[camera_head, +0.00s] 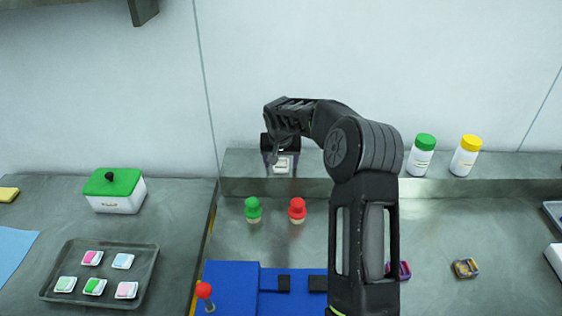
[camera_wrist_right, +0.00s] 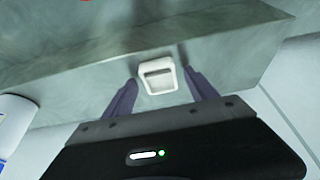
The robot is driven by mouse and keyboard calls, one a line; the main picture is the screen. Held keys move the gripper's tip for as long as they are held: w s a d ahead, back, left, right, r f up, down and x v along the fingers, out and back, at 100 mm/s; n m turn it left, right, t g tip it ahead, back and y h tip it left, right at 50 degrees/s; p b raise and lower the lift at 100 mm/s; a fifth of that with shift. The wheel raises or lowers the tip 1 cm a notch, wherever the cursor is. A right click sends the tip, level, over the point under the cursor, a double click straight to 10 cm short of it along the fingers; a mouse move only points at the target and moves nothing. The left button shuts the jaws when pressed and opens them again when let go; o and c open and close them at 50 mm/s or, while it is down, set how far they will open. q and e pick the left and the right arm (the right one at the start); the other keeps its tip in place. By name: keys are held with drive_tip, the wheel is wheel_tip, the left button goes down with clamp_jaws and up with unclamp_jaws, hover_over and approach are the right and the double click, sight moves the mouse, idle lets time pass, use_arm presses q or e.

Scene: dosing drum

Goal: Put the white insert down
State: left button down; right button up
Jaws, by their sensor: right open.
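The white insert (camera_wrist_right: 158,76) is a small square piece with a slot-like recess. It sits on the grey raised ledge (camera_wrist_right: 225,40) in the right wrist view, and it shows below my gripper in the head view (camera_head: 283,165). My right gripper (camera_head: 281,157) points down at the ledge. Its jaws are open, with one dark finger on each side of the insert in the wrist view (camera_wrist_right: 160,84). A gap shows between the insert and each finger. My left gripper is in neither view.
A green-capped bottle (camera_head: 420,158) and a yellow-capped bottle (camera_head: 465,157) stand on the ledge to the right. A green figure (camera_head: 253,209) and a red figure (camera_head: 297,210) stand in front. A tray (camera_head: 148,272) with several coloured inserts and a green-lidded box (camera_head: 115,192) are left.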

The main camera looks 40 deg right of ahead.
drive_tip(key=shift+r, duration=0.1)
drive_tip(key=shift+r+p, duration=0.2)
drive_tip(key=shift+p, duration=0.1)
drive_tip(key=p+v, duration=0.1)
drive_tip(key=v, duration=1)
drive_tip(key=shift+s+r, duration=0.2)
drive_tip(key=shift+r, duration=0.1)
drive_tip(key=shift+a, duration=0.15)
